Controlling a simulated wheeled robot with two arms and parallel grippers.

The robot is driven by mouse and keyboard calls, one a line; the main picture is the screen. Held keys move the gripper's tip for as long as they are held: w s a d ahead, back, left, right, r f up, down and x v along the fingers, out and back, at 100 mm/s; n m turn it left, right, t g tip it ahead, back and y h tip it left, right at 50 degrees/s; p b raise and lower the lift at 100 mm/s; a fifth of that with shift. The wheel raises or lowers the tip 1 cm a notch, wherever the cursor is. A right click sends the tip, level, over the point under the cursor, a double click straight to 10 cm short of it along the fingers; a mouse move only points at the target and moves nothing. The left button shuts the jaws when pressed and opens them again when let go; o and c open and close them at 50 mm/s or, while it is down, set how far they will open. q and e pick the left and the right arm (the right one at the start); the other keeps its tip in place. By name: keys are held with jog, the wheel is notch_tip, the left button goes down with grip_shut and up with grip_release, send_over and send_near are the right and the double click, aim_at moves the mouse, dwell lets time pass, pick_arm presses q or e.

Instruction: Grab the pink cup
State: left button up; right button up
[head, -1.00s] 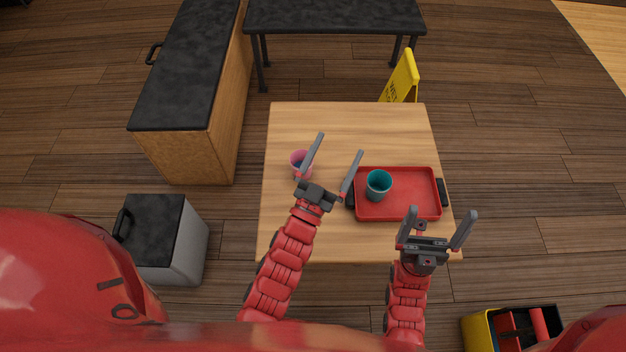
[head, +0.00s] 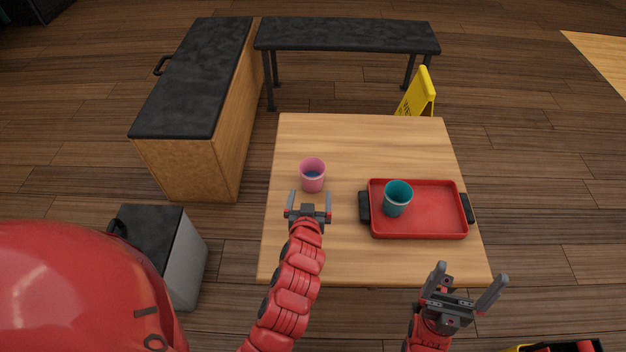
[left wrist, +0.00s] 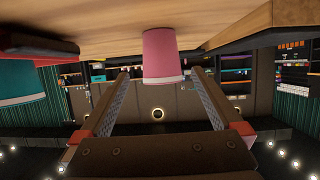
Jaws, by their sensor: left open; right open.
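The pink cup (head: 312,176) stands upright on the left part of the wooden table (head: 350,140), with something blue inside. My left gripper (head: 309,197) is open just on the near side of the cup, its fingers pointing toward it. In the left wrist view the pink cup (left wrist: 161,56) appears ahead, between the lines of the two open fingers (left wrist: 158,90), with nothing held. My right gripper (head: 468,284) is open and empty at the table's near right edge.
A red tray (head: 435,212) with dark handles lies on the right of the table and holds a teal cup (head: 398,198). The teal cup also shows at the left wrist view's left (left wrist: 20,84). A yellow sign (head: 418,94) stands behind the table.

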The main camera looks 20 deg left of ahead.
pick_arm(q)
send_near(313, 173)
jog(key=shift+b+x, duration=0.3)
jog(key=shift+x, duration=0.9)
jog(key=b+x, duration=0.1)
jog(key=x, duration=0.4)
jog(key=shift+s+f, duration=0.1)
jog(key=c, duration=1.3)
jog(key=shift+r, duration=0.2)
